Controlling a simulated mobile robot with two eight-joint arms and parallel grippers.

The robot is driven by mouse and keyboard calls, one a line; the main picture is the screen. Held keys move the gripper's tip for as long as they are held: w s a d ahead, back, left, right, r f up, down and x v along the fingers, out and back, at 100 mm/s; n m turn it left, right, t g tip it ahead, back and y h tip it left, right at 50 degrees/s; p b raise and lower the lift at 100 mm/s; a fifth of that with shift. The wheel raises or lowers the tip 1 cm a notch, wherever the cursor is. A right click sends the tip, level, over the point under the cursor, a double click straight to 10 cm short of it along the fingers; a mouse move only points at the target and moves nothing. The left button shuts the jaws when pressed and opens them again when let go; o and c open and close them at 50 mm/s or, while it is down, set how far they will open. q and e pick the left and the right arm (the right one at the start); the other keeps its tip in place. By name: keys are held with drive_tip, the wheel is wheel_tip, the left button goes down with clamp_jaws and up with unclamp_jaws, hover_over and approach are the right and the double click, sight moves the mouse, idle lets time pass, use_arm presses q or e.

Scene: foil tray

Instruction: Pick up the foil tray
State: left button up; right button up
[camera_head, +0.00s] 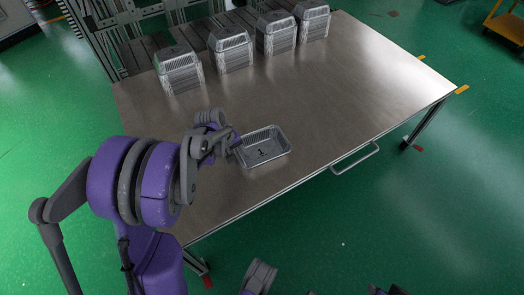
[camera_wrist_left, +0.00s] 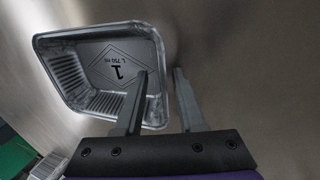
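The foil tray (camera_head: 265,158) is a shallow silver rectangle lying open side up on the metal table, near its front edge. A dark "1" mark shows on its floor. It also shows in the left wrist view (camera_wrist_left: 62,75). My left gripper (camera_head: 237,143) is at the tray's left end. In the left wrist view its two fingers (camera_wrist_left: 160,74) are apart, one over the tray's inside and one outside, with the tray's wall between them. I see a gap between the fingers and cannot tell if either touches the wall.
The metal table (camera_head: 340,95) has a wide clear area behind and right of the tray. Several stacks of foil trays (camera_head: 231,50) stand along its back edge. A handle (camera_head: 355,160) sticks out at the front edge. Green floor surrounds the table.

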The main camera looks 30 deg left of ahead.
use_arm(q)
drive_tip(key=shift+f, duration=0.1)
idle(0.5)
clamp_jaws()
